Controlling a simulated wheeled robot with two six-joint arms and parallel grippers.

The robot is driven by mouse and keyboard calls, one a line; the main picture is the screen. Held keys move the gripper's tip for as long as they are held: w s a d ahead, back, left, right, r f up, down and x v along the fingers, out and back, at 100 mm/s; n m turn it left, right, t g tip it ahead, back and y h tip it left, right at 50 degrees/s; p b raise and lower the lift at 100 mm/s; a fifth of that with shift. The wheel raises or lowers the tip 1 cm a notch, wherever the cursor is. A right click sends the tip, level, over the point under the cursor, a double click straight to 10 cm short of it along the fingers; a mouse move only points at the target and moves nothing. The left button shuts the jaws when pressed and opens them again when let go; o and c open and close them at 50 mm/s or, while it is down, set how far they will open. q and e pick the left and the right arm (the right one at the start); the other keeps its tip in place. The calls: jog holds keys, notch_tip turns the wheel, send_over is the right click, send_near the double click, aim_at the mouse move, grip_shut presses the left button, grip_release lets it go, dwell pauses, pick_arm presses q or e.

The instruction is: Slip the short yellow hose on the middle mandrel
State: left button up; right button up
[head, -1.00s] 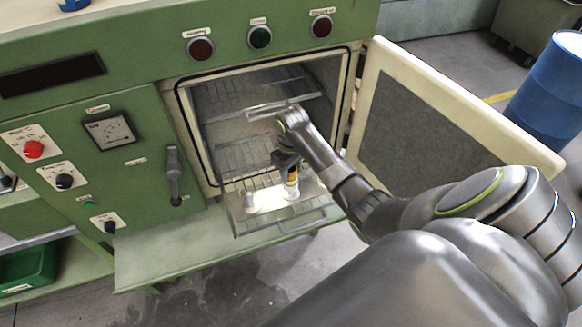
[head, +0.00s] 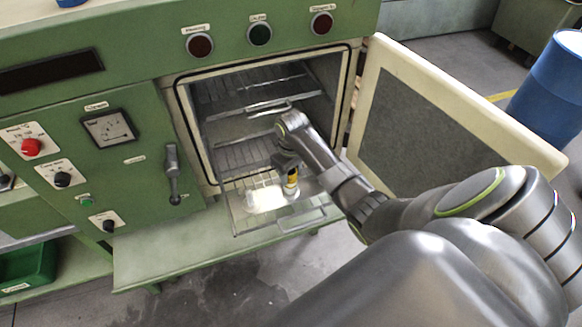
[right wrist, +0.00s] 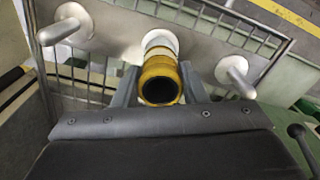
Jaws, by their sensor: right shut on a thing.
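The short yellow hose (right wrist: 160,80) is between the fingers of my right gripper (right wrist: 160,88), which is shut on it. Its open, dark end faces the right wrist camera. The middle mandrel (right wrist: 160,38) shows only as a pale flange behind the hose's far end; the rest is hidden. I cannot tell how far the hose is around it. The left mandrel (right wrist: 66,24) and the right mandrel (right wrist: 237,74) stand bare on either side. In the head view the hose (head: 291,179) is upright above the mandrel plate. My left gripper is not in view.
The mandrel plate (right wrist: 110,33) lies on a pulled-out wire rack (head: 236,222) in front of the open green oven. The oven door (head: 470,135) stands open at the right. Another rack (head: 258,88) is above, inside. A blue barrel (head: 550,85) stands farther right.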

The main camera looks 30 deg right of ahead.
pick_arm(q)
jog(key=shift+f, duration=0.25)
pick_arm(e)
jog(key=shift+f, duration=0.5)
jog(key=o, duration=1.2)
